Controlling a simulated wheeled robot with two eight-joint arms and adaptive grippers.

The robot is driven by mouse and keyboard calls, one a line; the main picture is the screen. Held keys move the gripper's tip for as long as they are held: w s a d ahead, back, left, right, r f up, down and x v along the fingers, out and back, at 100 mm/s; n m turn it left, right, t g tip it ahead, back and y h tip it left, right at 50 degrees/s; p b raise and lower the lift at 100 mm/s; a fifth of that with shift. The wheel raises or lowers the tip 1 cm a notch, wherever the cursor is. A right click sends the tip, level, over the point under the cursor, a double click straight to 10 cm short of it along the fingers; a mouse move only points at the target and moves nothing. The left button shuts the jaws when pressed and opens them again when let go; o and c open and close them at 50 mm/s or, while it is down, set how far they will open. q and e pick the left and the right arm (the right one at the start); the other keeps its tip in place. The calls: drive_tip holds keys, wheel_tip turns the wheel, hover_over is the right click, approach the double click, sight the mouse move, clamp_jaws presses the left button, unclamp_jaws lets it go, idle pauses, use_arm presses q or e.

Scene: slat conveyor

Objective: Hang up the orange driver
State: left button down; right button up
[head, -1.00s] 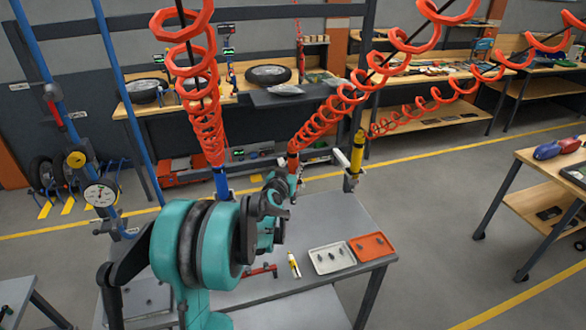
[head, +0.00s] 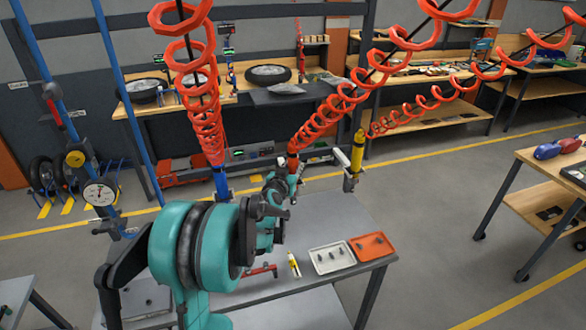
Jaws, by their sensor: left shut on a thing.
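The orange driver (head: 293,164) is at the middle of the head view, at the lower end of an orange coiled hose. My left gripper (head: 292,187) is shut on it above the grey table (head: 335,215). The fingers and my own wrist hide much of the driver's lower part. A blue driver (head: 221,182) is to the left and a yellow driver (head: 358,153) to the right, each beside a holder. My right gripper is not in view.
A white tray (head: 318,270) and an orange tray (head: 359,252) with small dark parts lie on the table. A yellow-and-white tool (head: 294,265) and a red tool (head: 262,271) lie left of them. Coiled hoses hang overhead. A cart (head: 525,205) stands at right.

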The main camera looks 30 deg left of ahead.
use_arm(q)
drive_tip(key=shift+f, duration=0.2)
drive_tip(key=c, duration=1.1)
unclamp_jaws()
drive_tip(key=shift+o, duration=0.2)
drive_tip(key=v, duration=1.2)
